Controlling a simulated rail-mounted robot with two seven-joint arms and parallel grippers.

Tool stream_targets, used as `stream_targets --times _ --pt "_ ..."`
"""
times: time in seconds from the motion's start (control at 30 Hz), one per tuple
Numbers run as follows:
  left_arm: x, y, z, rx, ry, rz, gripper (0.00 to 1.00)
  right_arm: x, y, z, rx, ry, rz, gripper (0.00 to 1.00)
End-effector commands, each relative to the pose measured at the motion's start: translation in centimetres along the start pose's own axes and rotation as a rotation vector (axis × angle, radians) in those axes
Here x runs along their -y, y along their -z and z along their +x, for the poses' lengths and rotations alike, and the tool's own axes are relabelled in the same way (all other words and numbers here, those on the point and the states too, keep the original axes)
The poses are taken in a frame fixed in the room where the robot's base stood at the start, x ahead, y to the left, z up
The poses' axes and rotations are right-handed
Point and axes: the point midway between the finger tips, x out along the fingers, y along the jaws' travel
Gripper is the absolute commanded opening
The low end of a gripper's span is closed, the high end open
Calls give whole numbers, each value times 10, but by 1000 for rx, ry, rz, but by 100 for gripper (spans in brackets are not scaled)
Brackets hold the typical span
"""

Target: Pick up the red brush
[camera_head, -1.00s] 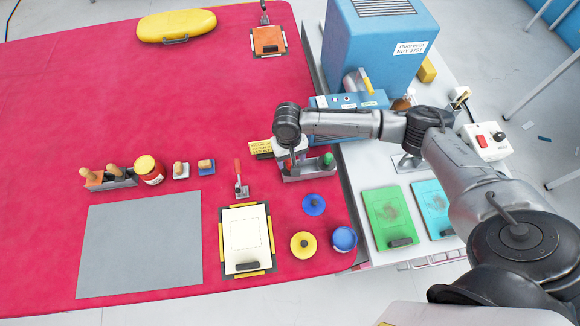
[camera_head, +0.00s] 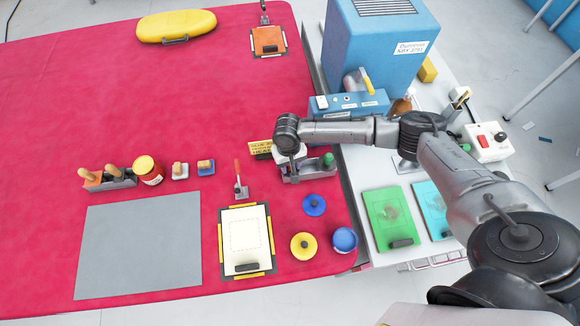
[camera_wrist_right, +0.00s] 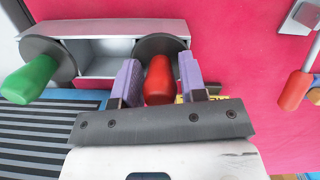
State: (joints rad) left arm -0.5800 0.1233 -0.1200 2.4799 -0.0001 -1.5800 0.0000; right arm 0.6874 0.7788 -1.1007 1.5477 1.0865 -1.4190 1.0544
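The red brush (camera_wrist_right: 159,80) has a red handle and a dark round disc, and sits at one end of a grey metal holder (camera_wrist_right: 105,66) in the right wrist view. My right gripper (camera_wrist_right: 160,82) is open, with its purple fingers on both sides of the red handle and small gaps visible. In the head view my right gripper (camera_head: 295,172) is down at the holder on the red table and hides the red brush. A green-handled brush (camera_head: 328,160) sits at the holder's other end. My left gripper is not in view.
A clamp board (camera_head: 246,240) with a red lever (camera_head: 238,168), a blue lid (camera_head: 314,205), a yellow lid (camera_head: 303,246) and a blue can (camera_head: 344,239) lie nearby. A blue machine (camera_head: 375,55) stands behind right. The upper left tabletop is mostly clear.

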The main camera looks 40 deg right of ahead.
Motion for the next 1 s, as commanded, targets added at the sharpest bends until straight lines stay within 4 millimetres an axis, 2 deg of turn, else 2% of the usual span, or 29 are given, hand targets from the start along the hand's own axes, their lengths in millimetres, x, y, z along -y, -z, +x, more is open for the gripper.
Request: stream_targets --times 0.03,0.33,0.67,0.77,0.97,1.0 --pt "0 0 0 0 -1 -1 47 0 0 0 0 0 0 34" --pt "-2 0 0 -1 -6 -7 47 0 0 0 0 0 0 7" --pt "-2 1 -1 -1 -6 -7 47 0 0 -5 -1 1 0 6" --pt "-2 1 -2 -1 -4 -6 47 0 -1 -12 -2 2 0 6" --pt "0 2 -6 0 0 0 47 0 -4 -42 -3 3 0 6" --pt "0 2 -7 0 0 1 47 -5 -8 -45 -1 0 1 6"
